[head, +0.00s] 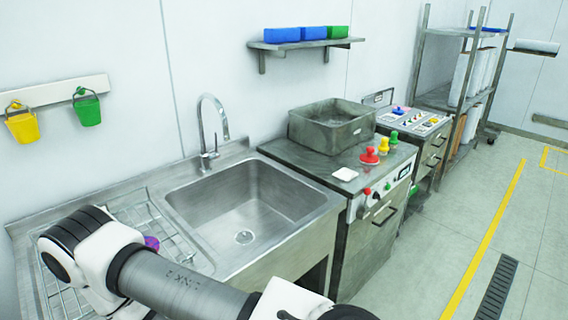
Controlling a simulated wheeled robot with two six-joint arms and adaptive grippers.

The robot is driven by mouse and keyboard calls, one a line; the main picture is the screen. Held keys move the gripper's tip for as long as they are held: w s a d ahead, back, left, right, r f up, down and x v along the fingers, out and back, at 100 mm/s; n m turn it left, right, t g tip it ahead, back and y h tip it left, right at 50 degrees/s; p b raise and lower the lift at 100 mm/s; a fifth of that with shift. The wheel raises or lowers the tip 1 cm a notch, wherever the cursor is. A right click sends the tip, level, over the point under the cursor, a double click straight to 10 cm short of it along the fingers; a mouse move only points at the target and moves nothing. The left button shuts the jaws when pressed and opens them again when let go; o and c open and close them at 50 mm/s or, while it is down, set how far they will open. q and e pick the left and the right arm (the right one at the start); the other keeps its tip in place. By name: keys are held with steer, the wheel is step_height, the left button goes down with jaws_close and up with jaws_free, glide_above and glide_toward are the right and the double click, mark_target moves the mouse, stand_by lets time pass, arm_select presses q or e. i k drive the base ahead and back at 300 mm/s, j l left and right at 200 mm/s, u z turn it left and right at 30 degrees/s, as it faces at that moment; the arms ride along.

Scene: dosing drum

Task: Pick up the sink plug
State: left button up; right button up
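No thing in the head view can be named with certainty as the sink plug. The steel sink (190,208) is empty, and its round drain (244,237) shows at the bottom of the basin. A small purple object (152,243) lies on the wire drying rack (165,225) left of the basin, partly hidden behind my arm; I cannot tell what it is. A red knobbed piece (370,155), a yellow one (383,144) and a green one (394,137) stand on the counter right of the sink. Neither of my grippers is in view.
A tall faucet (210,130) rises behind the basin. Yellow (22,126) and green (87,110) buckets hang at left. The floor at right is clear.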

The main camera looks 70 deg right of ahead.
mark_target(240, 237)
steer(key=z, duration=2)
steer(key=i+l, duration=0.15)
steer(key=l, duration=0.25)
steer(key=i+l, duration=0.1)
steer(key=l, duration=0.3)
steer(key=i+l, duration=0.15)
steer(key=l, duration=0.25)
